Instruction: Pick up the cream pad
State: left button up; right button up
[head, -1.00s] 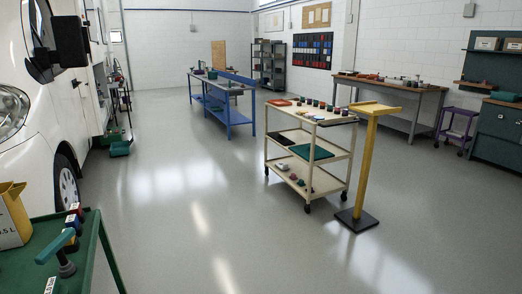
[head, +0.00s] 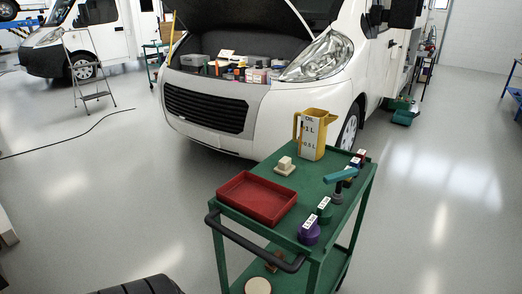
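A small cream piece (head: 286,165), a square base with a smaller block on top, sits on the top of the green cart (head: 290,232), between the red tray and the yellow jug. It looks like the cream pad. A round cream disc (head: 257,286) shows low on the cart, cut by the bottom edge of the picture. Neither of my grippers is in view.
A white motorhome (head: 215,100) with raised hood stands behind. Floor left is mostly clear.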

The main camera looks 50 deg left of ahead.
aim_at(285, 167)
jog(key=u, duration=1.5)
